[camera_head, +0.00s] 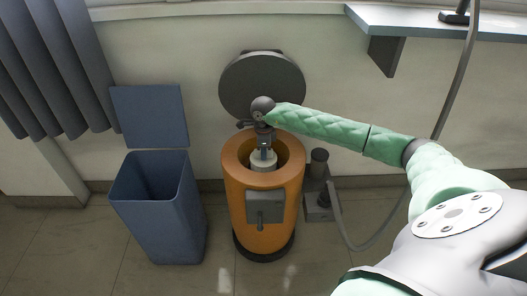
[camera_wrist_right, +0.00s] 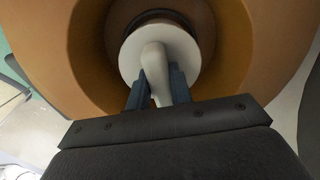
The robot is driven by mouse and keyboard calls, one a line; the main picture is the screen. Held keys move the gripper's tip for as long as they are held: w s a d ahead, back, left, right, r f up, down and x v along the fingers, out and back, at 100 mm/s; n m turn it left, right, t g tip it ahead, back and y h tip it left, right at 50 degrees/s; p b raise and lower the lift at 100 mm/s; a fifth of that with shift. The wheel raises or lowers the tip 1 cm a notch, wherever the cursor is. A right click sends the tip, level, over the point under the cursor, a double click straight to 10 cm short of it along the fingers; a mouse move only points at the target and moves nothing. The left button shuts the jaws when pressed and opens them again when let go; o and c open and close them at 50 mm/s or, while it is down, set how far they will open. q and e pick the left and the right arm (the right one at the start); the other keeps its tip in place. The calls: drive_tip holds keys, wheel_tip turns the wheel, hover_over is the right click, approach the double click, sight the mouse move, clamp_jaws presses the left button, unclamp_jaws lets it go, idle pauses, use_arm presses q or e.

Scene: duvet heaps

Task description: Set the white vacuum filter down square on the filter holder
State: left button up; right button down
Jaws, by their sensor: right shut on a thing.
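The white vacuum filter (camera_head: 264,162) is inside the open orange vacuum canister (camera_head: 262,205). In the right wrist view the filter (camera_wrist_right: 187,50) is a white disc with a raised handle across its top. My right gripper (camera_head: 265,150) reaches down into the canister from above. In the wrist view its two fingers (camera_wrist_right: 160,84) are closed on the filter's handle. A dark ring (camera_wrist_right: 160,14) shows just beyond the filter's edge; the filter holder under it is mostly hidden. I cannot tell whether the filter touches the holder. My left gripper is not in view.
The canister's round dark lid (camera_head: 262,80) stands open behind it. A blue bin (camera_head: 160,205) with its lid up stands to the left. A grey pump-like part with a hose (camera_head: 318,185) is at the right. A shelf (camera_head: 430,22) juts from the wall at upper right.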

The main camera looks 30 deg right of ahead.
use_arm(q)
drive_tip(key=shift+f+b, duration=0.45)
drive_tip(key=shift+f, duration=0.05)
use_arm(e)
drive_tip(key=shift+f, duration=0.7)
drive_tip(key=c, duration=1.2)
unclamp_jaws()
drive_tip(key=shift+o, duration=0.2)
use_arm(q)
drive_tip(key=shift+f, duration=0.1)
use_arm(e)
drive_tip(key=shift+r, duration=0.15)
wheel_tip(320, 180, up, 6)
drive_tip(key=shift+f, duration=0.1)
drive_tip(key=shift+r, duration=0.85)
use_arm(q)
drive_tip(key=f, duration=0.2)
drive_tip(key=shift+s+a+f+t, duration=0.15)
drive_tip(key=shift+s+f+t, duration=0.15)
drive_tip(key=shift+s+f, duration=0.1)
